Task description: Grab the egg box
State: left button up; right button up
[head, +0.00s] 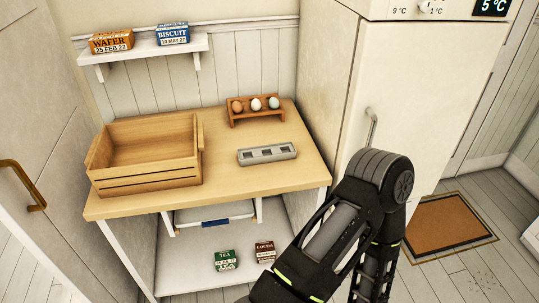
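A long grey egg box (267,154) with a row of square hollows lies on the right front part of the wooden tabletop (228,178). Its hollows look empty. Behind it a small wooden rack (257,122) holds one brown egg (237,106) and two pale eggs (256,104). One of my arms rises from the bottom edge, bends at the right of the table and goes back down out of the picture. Neither of my grippers shows, so nothing is seen touching the egg box.
A large open wooden crate (145,176) takes up the table's left side. A wall shelf (140,52) holds a wafer box (111,42) and a biscuit box (173,35). Tea (225,260) and cocoa (265,252) boxes stand below. A fridge (424,100) stands right of the table.

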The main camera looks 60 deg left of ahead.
aim_at(277, 153)
jog(key=k+j, duration=0.3)
jog(key=j, duration=0.15)
jog(key=k+j, duration=0.25)
jog(key=j, duration=0.15)
jog(key=k+j, duration=0.3)
jog(key=j, duration=0.15)
